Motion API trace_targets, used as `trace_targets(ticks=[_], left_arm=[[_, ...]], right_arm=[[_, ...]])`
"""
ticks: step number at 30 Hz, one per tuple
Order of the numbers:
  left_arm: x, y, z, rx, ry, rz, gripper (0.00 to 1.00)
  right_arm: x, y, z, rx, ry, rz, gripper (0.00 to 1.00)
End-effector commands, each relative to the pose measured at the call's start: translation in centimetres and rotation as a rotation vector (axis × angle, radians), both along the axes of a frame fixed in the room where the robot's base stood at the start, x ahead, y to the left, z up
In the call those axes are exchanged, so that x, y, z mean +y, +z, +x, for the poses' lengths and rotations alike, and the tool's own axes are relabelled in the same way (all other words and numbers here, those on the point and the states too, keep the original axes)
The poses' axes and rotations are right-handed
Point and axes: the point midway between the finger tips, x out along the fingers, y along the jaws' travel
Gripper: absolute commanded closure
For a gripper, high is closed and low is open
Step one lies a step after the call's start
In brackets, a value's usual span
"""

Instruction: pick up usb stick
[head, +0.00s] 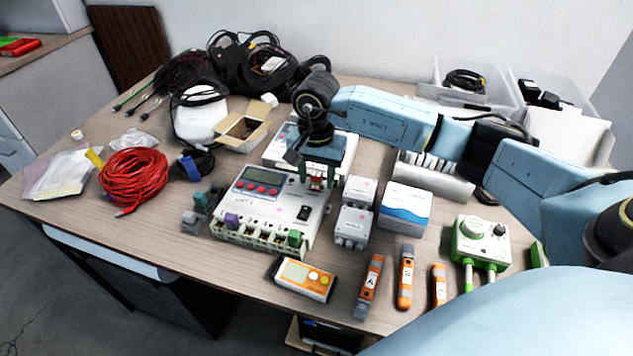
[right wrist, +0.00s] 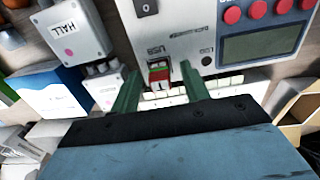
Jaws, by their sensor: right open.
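The usb stick (right wrist: 158,75) is small, with red, white and dark green parts. It sits at the edge of the white interface box (right wrist: 200,50), by a "USB" label. In the head view the stick (head: 316,184) shows just below my right gripper (head: 318,178) at the box's right back side. My right gripper is open, its two green fingers on either side of the stick, with a visible gap to each finger in the right wrist view. Whether the stick is fully plugged in, I cannot tell. My left gripper is in neither view.
Two small grey sensor boxes (head: 353,227) and a blue-white carton (head: 405,205) stand right of the interface box. An open cardboard box (head: 243,128) and a red cable coil (head: 134,181) lie left. Orange handheld testers (head: 405,277) line the front edge.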

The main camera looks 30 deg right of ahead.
Motion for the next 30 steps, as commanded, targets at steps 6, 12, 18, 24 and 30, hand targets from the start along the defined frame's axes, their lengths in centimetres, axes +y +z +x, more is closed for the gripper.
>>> trace_targets(ticks=[6,12,18,24,30], left_arm=[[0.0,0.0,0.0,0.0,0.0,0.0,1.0],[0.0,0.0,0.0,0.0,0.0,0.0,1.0],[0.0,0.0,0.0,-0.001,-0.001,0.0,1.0],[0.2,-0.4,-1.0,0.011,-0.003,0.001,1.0],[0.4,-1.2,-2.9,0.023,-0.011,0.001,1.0]], right_arm=[[0.0,0.0,0.0,0.0,0.0,0.0,0.77],[0.0,0.1,0.0,0.0,0.0,0.0,1.0],[0.0,0.1,0.0,0.0,0.0,0.0,1.0],[-0.1,2.5,0.1,-0.004,-0.001,-0.002,1.0],[0.0,6.7,0.1,-0.003,0.001,-0.001,1.0]])
